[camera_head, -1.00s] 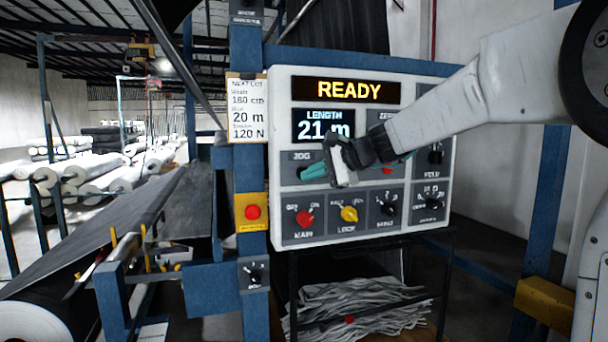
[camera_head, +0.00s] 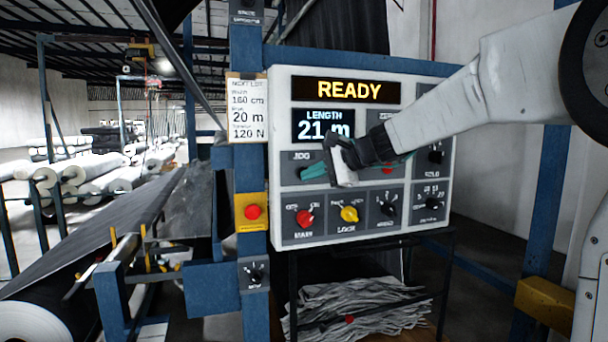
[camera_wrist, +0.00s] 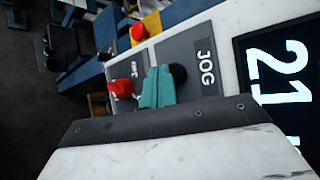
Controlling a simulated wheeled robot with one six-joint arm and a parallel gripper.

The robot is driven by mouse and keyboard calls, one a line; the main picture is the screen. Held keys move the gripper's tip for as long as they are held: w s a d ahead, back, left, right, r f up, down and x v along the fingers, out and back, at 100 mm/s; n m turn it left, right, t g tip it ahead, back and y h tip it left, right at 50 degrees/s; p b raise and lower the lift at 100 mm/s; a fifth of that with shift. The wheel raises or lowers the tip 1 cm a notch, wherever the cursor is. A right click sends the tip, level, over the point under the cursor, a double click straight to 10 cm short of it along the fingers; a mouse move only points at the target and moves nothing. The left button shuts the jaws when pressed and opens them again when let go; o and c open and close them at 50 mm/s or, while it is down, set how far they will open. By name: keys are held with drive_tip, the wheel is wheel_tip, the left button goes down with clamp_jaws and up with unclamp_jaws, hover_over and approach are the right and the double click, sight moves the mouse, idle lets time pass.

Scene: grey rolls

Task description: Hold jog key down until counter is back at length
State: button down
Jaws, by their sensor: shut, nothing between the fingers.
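The white control panel (camera_head: 362,250) stands in the middle of the head view. Its counter display (camera_head: 323,125) reads LENGTH 21 m, partly covered by my arm. The READY sign (camera_head: 346,91) is lit above it. The JOG label sits at the panel's left, and the black jog key (camera_wrist: 178,74) shows in the wrist view right beside my fingertips. My gripper (camera_head: 312,171) has teal fingers, closed together and empty, with their tips at the key. In the wrist view the gripper (camera_wrist: 158,86) overlaps the key's edge; I cannot tell whether it presses it.
A job card (camera_head: 247,108) on the blue post reads 20 m. Below JOG are a red main knob (camera_head: 305,218) and a yellow lock knob (camera_head: 349,214). A red button on a yellow box (camera_head: 252,212) is on the post. My arm covers the panel's middle.

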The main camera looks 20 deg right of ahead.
idle(0.8)
drive_tip(key=shift+w, duration=0.45)
drive_tip(key=shift+w, duration=0.4)
idle(0.5)
drive_tip(key=shift+s, duration=0.1)
idle(2.8)
drive_tip(key=shift+s, duration=0.75)
drive_tip(key=s, duration=0.5)
idle(0.4)
